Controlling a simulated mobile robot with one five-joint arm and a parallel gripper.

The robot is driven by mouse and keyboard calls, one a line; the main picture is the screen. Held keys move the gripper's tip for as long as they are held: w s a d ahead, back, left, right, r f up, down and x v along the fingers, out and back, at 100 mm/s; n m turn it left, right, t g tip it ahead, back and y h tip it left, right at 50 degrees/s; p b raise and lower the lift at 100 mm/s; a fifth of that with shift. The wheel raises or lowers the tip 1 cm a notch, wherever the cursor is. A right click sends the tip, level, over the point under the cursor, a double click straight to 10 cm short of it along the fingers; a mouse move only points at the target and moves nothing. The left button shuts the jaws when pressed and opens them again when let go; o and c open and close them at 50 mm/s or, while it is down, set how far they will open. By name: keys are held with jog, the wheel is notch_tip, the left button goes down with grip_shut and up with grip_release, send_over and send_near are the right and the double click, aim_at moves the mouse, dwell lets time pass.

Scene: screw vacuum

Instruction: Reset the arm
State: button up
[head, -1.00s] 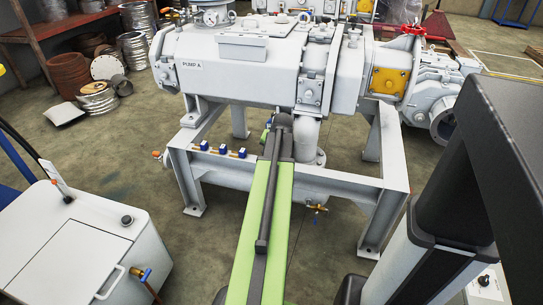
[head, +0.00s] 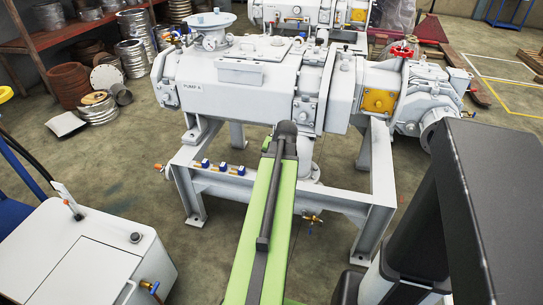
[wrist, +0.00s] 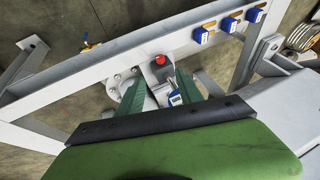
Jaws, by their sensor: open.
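My green arm reaches forward from the bottom of the head view toward the pump stand, and its far end hides my gripper there. In the wrist view my gripper (wrist: 160,88) shows as two green fingers, spread apart. The white pump marked PUMP A (head: 235,85) stands on a grey frame (head: 180,190).
Blue-handled valves (head: 222,167) line the frame's front beam, with a brass valve (head: 313,219) lower down. A white cabinet (head: 70,255) stands at the left. Metal rings and flanges (head: 100,105) lie at the back left. Open floor lies between cabinet and frame.

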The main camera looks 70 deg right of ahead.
jog(key=p+v, duration=0.2)
jog(key=v, duration=0.2)
